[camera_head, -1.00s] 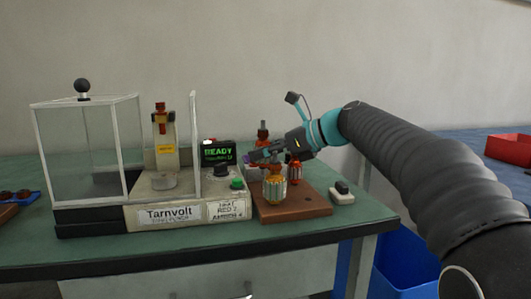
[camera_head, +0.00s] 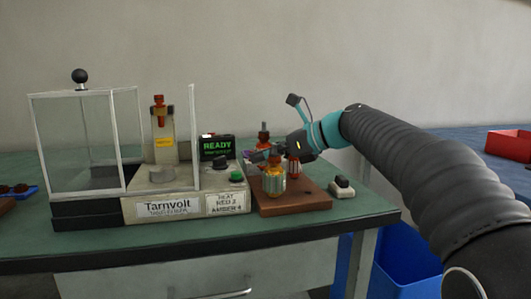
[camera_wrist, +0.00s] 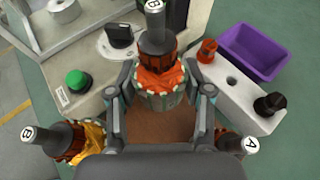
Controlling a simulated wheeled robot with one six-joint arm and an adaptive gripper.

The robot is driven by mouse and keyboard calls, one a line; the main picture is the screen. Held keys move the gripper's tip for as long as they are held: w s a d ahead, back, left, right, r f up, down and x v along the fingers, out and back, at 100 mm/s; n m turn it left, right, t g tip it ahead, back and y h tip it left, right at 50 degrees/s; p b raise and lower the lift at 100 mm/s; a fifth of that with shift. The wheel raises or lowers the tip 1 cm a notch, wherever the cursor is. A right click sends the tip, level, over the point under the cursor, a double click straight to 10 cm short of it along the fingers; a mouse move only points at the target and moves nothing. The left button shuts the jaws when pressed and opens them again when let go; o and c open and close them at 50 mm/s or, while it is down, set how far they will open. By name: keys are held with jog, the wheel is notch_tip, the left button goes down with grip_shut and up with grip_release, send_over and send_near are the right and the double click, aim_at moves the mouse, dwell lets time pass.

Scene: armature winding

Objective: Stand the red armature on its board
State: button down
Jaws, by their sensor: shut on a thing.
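The red armature (camera_wrist: 158,80), with a dark shaft and a white cap marked B, stands between the fingers of my gripper (camera_wrist: 162,98). My gripper (camera_head: 262,156) is shut on it. In the head view the red armature's shaft (camera_head: 264,131) shows upright behind my fingers; its lower part is hidden. It is over the back left of the brown board (camera_head: 305,200). I cannot tell whether its foot touches the board. An amber armature (camera_head: 274,181) stands at the board's front. Another red armature (camera_head: 294,167), whose cap (camera_wrist: 250,145) is marked A, stands at its right.
The Tarnvolt machine (camera_head: 170,205) stands left of the board, with a green button (camera_wrist: 77,80) and a screen (camera_head: 216,148) reading READY. A pale block (camera_wrist: 240,95) and a purple bin (camera_wrist: 253,50) lie beyond the armature. A small switch box (camera_head: 342,188) sits to the right.

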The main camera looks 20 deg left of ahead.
jog(key=shift+f+b, duration=0.7)
jog(key=shift+f, duration=0.7)
dwell(0.4)
dwell(0.4)
jog(key=shift+c, duration=2)
grip_release()
jog(key=shift+f, duration=0.1)
jog(key=shift+r+p, duration=2.4)
jog(key=shift+p, duration=0.35)
